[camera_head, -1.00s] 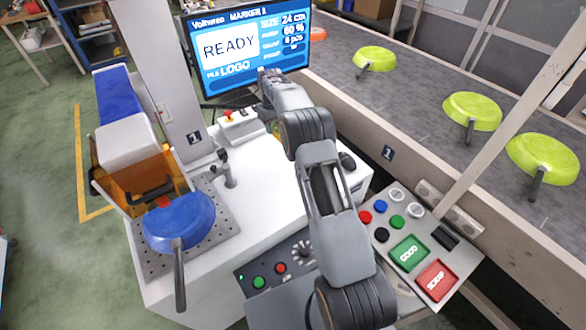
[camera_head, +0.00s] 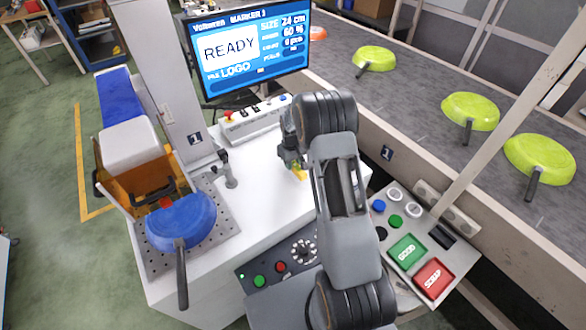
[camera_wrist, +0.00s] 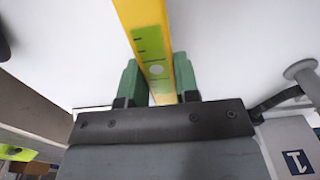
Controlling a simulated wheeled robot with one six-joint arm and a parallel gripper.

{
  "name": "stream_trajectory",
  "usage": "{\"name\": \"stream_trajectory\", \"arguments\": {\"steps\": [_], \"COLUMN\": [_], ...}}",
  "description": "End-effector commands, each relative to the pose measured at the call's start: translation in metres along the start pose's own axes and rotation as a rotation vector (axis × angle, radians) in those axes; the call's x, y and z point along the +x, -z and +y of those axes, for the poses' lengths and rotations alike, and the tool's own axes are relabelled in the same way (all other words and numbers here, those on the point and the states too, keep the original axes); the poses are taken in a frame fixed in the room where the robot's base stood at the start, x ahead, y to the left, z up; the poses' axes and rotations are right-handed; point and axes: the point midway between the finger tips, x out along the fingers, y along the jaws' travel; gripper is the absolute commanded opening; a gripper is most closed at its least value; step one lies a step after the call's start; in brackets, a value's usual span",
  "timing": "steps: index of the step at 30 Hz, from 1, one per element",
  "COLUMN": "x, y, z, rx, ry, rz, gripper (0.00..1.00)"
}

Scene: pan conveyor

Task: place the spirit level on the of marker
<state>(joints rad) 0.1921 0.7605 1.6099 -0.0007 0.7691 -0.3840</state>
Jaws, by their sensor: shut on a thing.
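My gripper (camera_wrist: 157,80) has green fingers, shut on the spirit level (camera_wrist: 140,20), a yellow bar with a green face and a pale round spot. In the head view my gripper (camera_head: 290,158) is over the white top (camera_head: 255,185) of the marker, and only a small yellow part of the level (camera_head: 300,173) shows below it. My arm hides the rest. I cannot tell whether the level touches the white top. The marker's monitor (camera_head: 250,50) reads READY.
A blue pan (camera_head: 180,222) sits on the perforated plate (camera_head: 220,240) left of the white top, with a small post (camera_head: 228,170) beside it. A button box (camera_head: 250,120) stands at the back. The conveyor (camera_head: 410,110) with green pans and the GOOD/SCRAP panel (camera_head: 455,262) are right.

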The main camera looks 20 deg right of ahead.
Motion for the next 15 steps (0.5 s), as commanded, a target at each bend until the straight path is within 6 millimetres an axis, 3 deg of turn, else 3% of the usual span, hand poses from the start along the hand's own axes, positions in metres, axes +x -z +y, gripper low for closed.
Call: {"name": "stream_trajectory", "arguments": {"steps": [6,15], "x": [0.026,0.034], "y": [-0.004,-0.004], "z": [0.000,0.000], "rx": [0.000,0.000], "ry": [0.002,0.000], "rz": [-0.004,-0.001], "gripper": [0.05,0.05]}}
